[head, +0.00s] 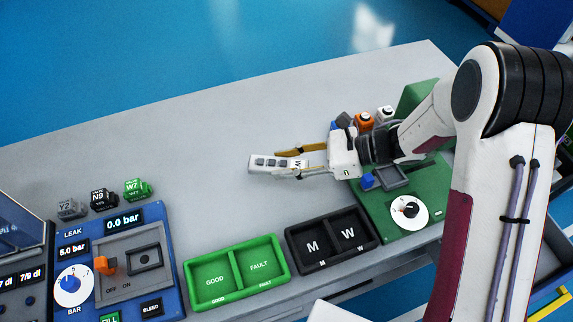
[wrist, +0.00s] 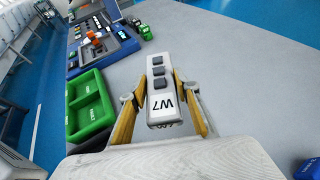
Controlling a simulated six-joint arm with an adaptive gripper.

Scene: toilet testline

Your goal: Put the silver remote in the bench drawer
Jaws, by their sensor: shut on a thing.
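The silver remote (head: 268,163) is a slim pale bar with several dark buttons. In the wrist view my gripper (wrist: 162,112) has a finger on each side of the remote.
A green GOOD/FAULT tray (head: 235,285) and a black M/W tray (head: 330,263) stand along the front edge. A blue leak panel (head: 85,235) is at left, with small labelled blocks (head: 104,198) behind it. A green dial board (head: 430,190) lies at right. The bench's back left is clear.

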